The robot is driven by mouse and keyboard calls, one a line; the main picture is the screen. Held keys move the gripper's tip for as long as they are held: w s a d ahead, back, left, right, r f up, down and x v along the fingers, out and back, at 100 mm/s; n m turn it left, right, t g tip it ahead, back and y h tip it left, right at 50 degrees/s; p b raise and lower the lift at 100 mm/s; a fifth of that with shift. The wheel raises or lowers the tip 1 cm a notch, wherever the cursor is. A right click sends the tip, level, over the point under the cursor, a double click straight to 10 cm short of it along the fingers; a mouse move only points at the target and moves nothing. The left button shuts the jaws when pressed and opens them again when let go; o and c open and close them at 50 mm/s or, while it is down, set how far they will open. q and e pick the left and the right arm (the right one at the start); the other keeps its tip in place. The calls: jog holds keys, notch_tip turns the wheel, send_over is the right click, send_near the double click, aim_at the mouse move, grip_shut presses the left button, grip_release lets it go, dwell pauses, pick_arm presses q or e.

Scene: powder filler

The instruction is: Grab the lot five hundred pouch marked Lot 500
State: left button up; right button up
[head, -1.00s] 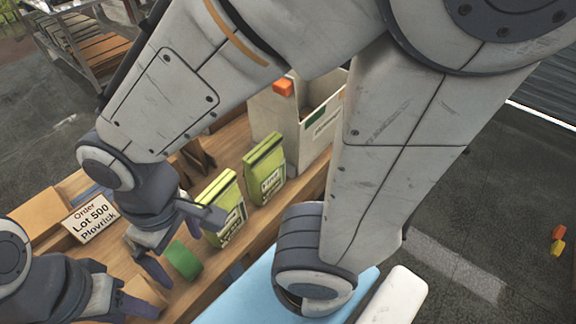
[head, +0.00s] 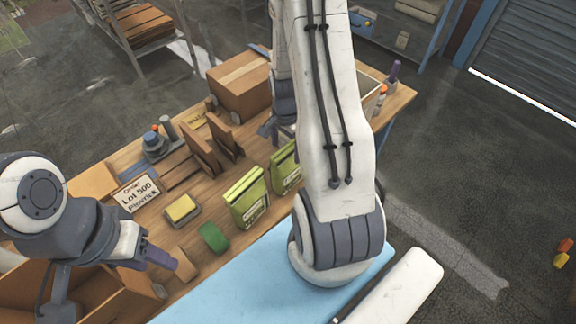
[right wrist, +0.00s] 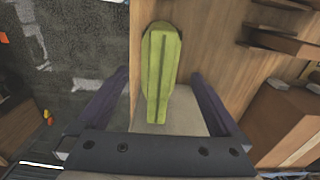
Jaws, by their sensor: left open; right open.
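Two green pouches stand upright on the wooden table in the head view: a left pouch (head: 247,200) and a right pouch (head: 286,170) partly hidden behind my right arm. Their print is too small to read. A card (head: 136,193) reads "Order Lot 500" with another word below. My right gripper (head: 270,128) is mostly hidden behind its arm, beyond the pouches. In the right wrist view it is open, with a green pouch (right wrist: 160,72) seen from above between and ahead of its fingers (right wrist: 160,80). My left gripper (head: 158,266) is open and empty at the table's left.
A green block (head: 213,237), a yellow sponge-like block (head: 182,208) and upright wooden dividers (head: 212,145) stand near the pouches. A cardboard box (head: 241,82) sits behind.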

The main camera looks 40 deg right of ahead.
aim_at(288, 158)
jog(key=f, duration=0.1)
jog(key=f+p, duration=0.1)
jog(key=f, duration=0.1)
jog(key=f+p, duration=0.1)
jog(key=shift+d+f, duration=0.15)
jog(key=shift+d, duration=0.15)
jog(key=shift+f, duration=0.65)
jog(key=shift+c, duration=0.3)
grip_shut()
